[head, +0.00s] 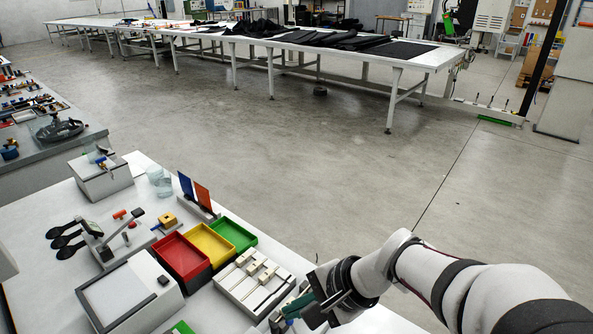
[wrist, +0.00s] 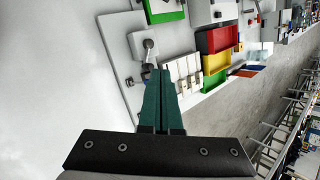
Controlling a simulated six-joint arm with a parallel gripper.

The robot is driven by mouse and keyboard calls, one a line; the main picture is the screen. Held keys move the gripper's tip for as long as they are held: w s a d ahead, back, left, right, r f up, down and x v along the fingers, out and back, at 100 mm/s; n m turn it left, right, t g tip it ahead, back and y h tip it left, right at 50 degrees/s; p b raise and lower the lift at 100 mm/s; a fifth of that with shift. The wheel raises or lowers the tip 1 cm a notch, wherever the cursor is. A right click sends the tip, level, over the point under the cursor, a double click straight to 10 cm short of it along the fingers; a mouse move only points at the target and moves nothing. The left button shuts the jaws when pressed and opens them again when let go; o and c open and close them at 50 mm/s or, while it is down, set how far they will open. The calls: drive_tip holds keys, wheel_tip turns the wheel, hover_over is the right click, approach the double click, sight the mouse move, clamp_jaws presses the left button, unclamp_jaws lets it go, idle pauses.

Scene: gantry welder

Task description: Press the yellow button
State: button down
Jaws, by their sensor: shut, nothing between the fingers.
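I cannot make out a clear yellow button in either view. A small yellow block (head: 165,219) sits on the white table beyond the trays, but I cannot tell whether it is a button. My gripper (head: 293,310) is at the lower middle of the head view, beside the slider panel (head: 239,282) with its pale handles. In the wrist view my gripper's green fingers (wrist: 160,73) are together and empty. Their tips appear near a grey knob on a white plate (wrist: 147,45) and the slider panel (wrist: 184,74). The arm and lower picture edge hide part of the table.
Red (head: 181,261), yellow (head: 211,244) and green (head: 236,234) trays stand beside the slider panel. Floor lies beyond the table edge.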

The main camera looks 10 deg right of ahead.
drive_tip(key=w+d+f+m+t+h, duration=0.1)
drive_tip(key=w+d+f+m+t, duration=0.1)
drive_tip(key=w+d+f+m, duration=0.2)
drive_tip(key=w+d+f+m+t+h, duration=0.1)
drive_tip(key=w+d+f+m, duration=0.3)
drive_tip(key=w+d, duration=0.5)
drive_tip(key=shift+w+d+m+t, duration=0.15)
drive_tip(key=shift+w+m+t, duration=0.7)
drive_tip(key=shift+w, duration=0.4)
drive_tip(key=shift+f, duration=0.1)
drive_tip(key=shift+f, duration=4.4)
drive_tip(key=shift+f, duration=0.15)
drive_tip(key=shift+f, duration=0.25)
